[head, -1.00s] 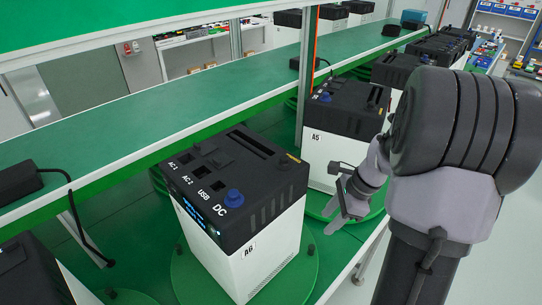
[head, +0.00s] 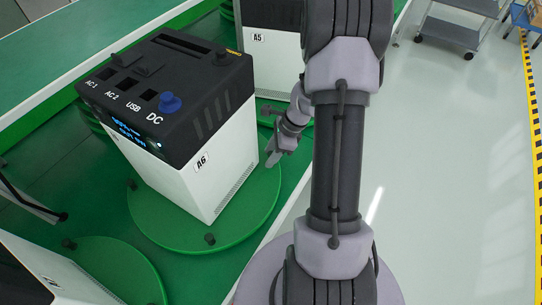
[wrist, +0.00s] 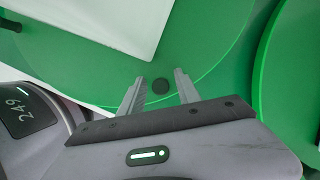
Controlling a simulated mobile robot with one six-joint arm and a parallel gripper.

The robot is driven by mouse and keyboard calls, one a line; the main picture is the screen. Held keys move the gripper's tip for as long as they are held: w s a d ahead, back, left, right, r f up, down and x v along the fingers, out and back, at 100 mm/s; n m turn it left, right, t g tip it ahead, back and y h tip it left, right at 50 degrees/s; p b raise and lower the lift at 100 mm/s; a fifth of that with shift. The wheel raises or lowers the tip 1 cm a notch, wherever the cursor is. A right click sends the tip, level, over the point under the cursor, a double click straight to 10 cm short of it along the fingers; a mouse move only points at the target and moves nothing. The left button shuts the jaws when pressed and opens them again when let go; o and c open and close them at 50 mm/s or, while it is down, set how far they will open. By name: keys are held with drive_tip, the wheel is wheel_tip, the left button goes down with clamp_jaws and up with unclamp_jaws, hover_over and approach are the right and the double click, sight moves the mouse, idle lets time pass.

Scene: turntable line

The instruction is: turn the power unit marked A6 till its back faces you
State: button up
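The power unit marked A6 (head: 203,163) is a white box with a black top, standing on a round green turntable (head: 240,222). Its face with the lit display and the AC 1, AC 2, USB and DC sockets points to the lower left in the head view. The A6 label is on its right side. My gripper (head: 272,160) is at the right edge of this turntable, apart from the unit. The unit's white lower edge (wrist: 125,22) shows above.
Unit A5 (head: 262,55) stands behind on its own turntable (wrist: 290,80). Another white unit (head: 40,278) and turntable (head: 115,265) are at the lower left. A grey cart (head: 450,30) is at the far right. The floor right of my arm is clear.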

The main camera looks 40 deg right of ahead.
clamp_jaws()
idle(1.4)
